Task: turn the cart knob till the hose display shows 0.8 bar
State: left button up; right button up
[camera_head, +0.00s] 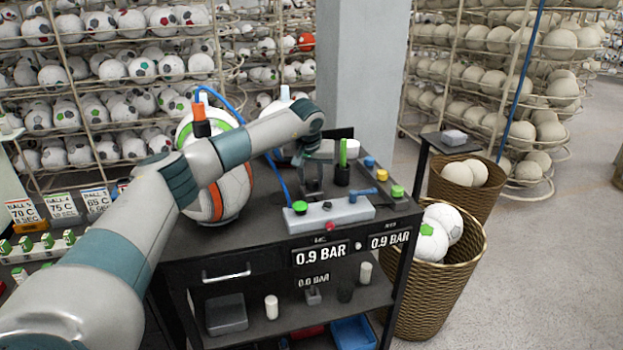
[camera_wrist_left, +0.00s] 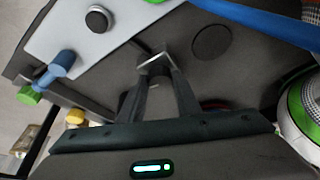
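The hose displays on the black cart's front, a left one (camera_head: 320,255) and a right one (camera_head: 390,241), both read 0.9 BAR. A light grey box (camera_head: 355,212) on the cart top carries a green button, a red button and a small dark knob (camera_head: 327,205). In the left wrist view a round black knob with a grey cap (camera_wrist_left: 97,18) stands on the pale panel; I take it for the same knob. My left gripper (camera_head: 314,185) is over the cart top behind the box, apart from the knob. Its fingertips (camera_wrist_left: 155,65) look closed together, with nothing clearly held. My right gripper is not visible.
A blue-handled fitting with a green end (camera_wrist_left: 48,78) lies beside the panel. A ball (camera_head: 232,185) stands at the cart's left, and a blue hose (camera_head: 283,178) crosses the top. A green marker (camera_head: 342,152) stands upright behind. A wicker basket (camera_head: 440,290) is at right.

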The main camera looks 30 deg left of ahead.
pick_arm(q)
jog(key=shift+n, duration=0.3)
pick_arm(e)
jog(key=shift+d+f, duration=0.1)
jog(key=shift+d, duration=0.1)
pick_arm(q)
jog(key=shift+d+n+y, duration=0.1)
jog(key=shift+n+y, duration=0.4)
jog(key=shift+n, duration=0.3)
jog(key=shift+w+d+n+g+y+b, duration=0.1)
jog(key=shift+n+g+y+b, duration=0.15)
jog(key=shift+n, duration=0.7)
jog(key=shift+w+n+g+y+b, duration=0.15)
jog(key=shift+n+g+y, duration=0.15)
jog(key=shift+n, duration=0.65)
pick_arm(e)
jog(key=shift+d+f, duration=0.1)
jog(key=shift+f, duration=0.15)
pick_arm(q)
jog(key=shift+r, duration=0.1)
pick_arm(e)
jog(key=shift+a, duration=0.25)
pick_arm(q)
jog(key=o, duration=1.1)
jog(key=shift+s, duration=0.1)
jog(key=shift+c, duration=0.2)
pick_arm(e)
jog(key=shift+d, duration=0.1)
